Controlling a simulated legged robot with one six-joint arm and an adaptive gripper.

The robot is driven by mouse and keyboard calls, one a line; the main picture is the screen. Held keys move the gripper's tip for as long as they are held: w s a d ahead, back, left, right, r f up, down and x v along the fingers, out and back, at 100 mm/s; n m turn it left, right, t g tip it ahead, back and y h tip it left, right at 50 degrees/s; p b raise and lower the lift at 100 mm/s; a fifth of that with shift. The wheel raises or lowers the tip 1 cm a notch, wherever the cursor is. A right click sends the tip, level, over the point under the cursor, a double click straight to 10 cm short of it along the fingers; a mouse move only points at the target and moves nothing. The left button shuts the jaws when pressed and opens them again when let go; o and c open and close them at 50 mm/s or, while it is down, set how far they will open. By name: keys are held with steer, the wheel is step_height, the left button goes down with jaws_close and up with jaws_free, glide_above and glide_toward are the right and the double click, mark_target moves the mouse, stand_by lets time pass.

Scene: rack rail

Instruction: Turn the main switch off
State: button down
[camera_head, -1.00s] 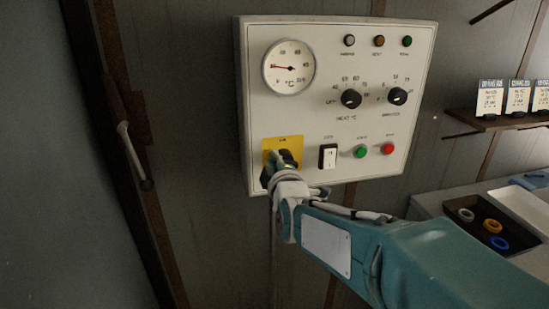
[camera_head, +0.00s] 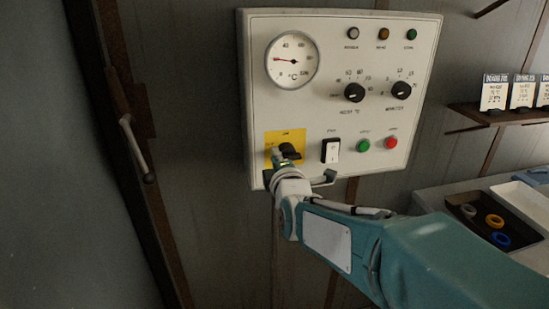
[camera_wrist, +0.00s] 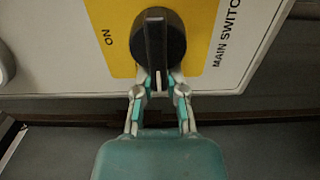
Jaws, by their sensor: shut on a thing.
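The main switch is a black rotary knob (camera_wrist: 160,35) with a raised bar handle, on a yellow plate (camera_head: 298,136) at the panel's lower left. In the wrist view the bar stands upright in the picture, and its white line is at the lower end, between my fingertips. "ON" is printed to the left of the knob there, so the bar does not point at it. My gripper (camera_wrist: 159,82) is shut on that lower end of the bar. In the head view my gripper (camera_head: 283,160) covers the plate's lower part and part of the knob.
A lever (camera_head: 137,148) is at left. A dark tray (camera_head: 467,222) with rings is at right.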

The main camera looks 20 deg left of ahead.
steer(key=shift+f, duration=0.4)
steer(key=c, duration=0.7)
jaws_free()
steer(key=shift+w+d+r, duration=0.1)
steer(key=shift+r, duration=0.1)
steer(key=v, duration=1.2)
